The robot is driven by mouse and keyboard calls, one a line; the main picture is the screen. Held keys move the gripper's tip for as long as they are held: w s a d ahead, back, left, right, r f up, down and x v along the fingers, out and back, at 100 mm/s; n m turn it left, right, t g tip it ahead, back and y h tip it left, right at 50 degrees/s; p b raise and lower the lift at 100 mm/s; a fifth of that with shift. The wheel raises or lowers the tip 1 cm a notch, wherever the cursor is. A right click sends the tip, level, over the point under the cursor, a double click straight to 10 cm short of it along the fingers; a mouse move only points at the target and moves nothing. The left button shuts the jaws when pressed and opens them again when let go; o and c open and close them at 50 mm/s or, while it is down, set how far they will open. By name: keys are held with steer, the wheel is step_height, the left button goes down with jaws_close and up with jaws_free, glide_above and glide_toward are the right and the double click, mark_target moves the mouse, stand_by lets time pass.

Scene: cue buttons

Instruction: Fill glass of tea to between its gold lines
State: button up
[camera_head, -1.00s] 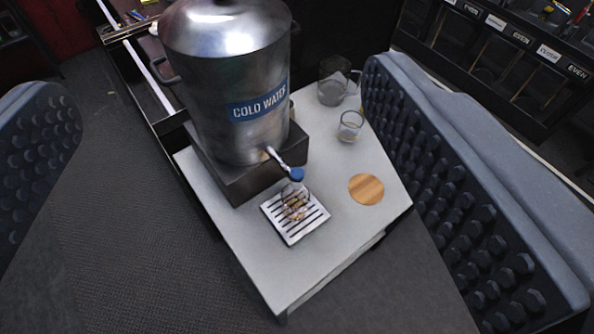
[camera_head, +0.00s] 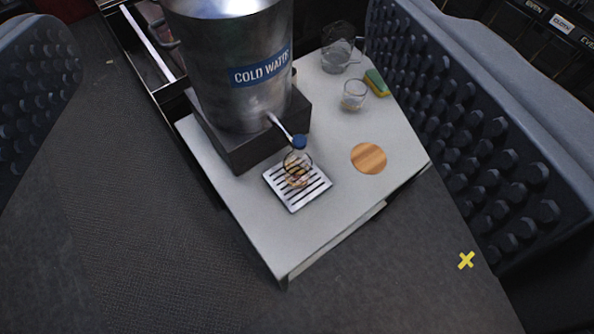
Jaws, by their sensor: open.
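A small clear glass (camera_head: 297,170) with gold marks stands on the slotted drip tray (camera_head: 316,192), under the spout of a large metal urn (camera_head: 226,98). The urn carries a blue "COLD WATER" label (camera_head: 260,70) and has a blue-topped tap (camera_head: 299,142). The glass's liquid level is too small to tell. My gripper (camera_head: 290,150) shows as two wide dark studded fingers, at the left and right edges of the view. It is open and empty, and the table with the glass lies beyond it, between the fingers.
A round wooden coaster (camera_head: 369,158) lies right of the tray on the white table (camera_head: 300,248). Behind it are another glass (camera_head: 354,95), a clear jug (camera_head: 338,58) and a green-yellow sponge (camera_head: 376,82). A yellow cross (camera_head: 466,260) marks the floor. A labelled dark shelf (camera_head: 545,30) stands back right.

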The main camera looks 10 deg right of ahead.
jaws_close()
stand_by(1.5)
